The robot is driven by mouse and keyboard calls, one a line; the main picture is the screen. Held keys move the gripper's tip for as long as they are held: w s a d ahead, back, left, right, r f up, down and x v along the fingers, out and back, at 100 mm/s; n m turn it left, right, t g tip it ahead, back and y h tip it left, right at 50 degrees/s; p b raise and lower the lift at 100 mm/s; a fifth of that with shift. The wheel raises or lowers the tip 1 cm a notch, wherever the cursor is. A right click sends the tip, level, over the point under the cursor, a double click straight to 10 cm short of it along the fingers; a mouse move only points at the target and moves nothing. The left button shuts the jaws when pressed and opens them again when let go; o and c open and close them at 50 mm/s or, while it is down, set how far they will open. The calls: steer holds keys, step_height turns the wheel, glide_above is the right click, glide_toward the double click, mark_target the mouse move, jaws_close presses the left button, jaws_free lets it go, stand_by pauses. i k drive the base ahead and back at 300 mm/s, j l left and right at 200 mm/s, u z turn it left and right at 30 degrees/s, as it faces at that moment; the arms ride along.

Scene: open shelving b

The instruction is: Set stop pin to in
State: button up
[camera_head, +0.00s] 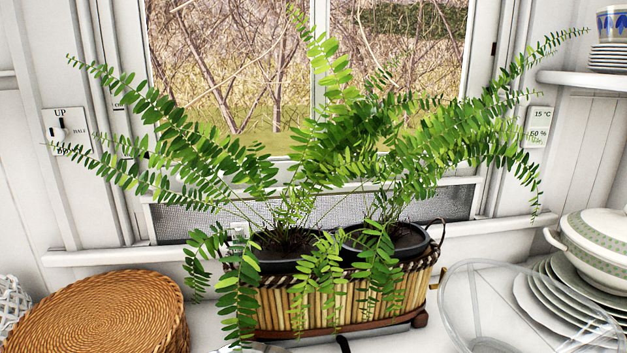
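I cannot make out a stop pin for certain. A small plate with partly readable lettering (118,105) is on the left window frame, and fern leaves cover its lower part. Left of it, a white switch plate (64,131) is marked UP and HALF and has a small dark lever (60,124) near the upper mark. A small dark fitting (493,48) is on the right window frame. My gripper is not in view.
A fern (330,140) in a bamboo planter (330,305) spreads across the window and sill. A wicker basket (100,310) stands at left. A clear glass bowl (470,300), stacked plates (545,300) and a lidded tureen (600,240) crowd the right. A gauge (538,125) hangs at right.

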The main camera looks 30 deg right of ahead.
mark_target(522, 99)
steer(key=k+j+z, duration=0.1)
steer(key=z, duration=0.7)
steer(key=k+z, duration=0.15)
steer(key=z, duration=0.65)
steer(key=k+l, duration=0.05)
